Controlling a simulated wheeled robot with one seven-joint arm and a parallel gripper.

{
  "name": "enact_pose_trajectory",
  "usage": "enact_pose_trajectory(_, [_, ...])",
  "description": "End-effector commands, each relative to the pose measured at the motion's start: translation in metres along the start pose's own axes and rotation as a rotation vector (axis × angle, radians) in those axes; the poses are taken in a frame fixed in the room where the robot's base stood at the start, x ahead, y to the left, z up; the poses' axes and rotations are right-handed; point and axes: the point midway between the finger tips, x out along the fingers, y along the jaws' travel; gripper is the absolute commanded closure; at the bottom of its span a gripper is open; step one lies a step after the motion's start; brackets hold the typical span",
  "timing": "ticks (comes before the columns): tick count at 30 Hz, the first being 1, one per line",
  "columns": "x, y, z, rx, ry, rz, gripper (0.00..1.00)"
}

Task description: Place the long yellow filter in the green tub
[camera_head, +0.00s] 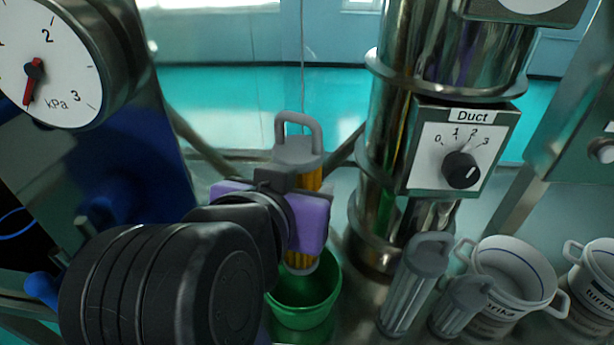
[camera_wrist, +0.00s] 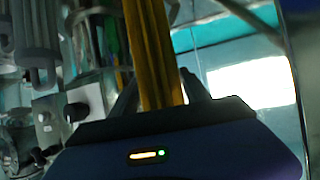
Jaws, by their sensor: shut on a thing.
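The long yellow filter (camera_head: 302,262) has a grey handled cap (camera_head: 297,146) and stands roughly upright in the head view. My gripper (camera_head: 300,205), with purple parts, is shut around the middle of the filter. In the wrist view the yellow filter body (camera_wrist: 155,60) rises from between the dark fingers. The green tub (camera_head: 303,300) is below the filter. The filter's lower end overlaps the tub's opening in the picture; I cannot tell how deep it is. My arm covers the tub's left side.
A shiny metal column with a Duct dial (camera_head: 462,155) stands to the right. Two grey filters (camera_head: 415,285) (camera_head: 460,305) and white pots (camera_head: 500,295) (camera_head: 597,275) are at the lower right. A kPa gauge (camera_head: 50,60) is at the upper left.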

Motion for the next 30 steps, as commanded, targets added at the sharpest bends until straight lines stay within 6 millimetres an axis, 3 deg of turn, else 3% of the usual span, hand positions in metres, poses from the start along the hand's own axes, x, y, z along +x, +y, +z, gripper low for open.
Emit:
enact_pose_trajectory(10, [0.037, 0.0, 0.069, -0.005, -0.002, 0.001, 0.92])
enact_pose_trajectory(24, [0.061, 0.0, 0.113, -0.003, -0.001, 0.001, 0.92])
enact_pose_trajectory(30, [0.064, -0.001, 0.118, 0.002, 0.001, -0.001, 0.92])
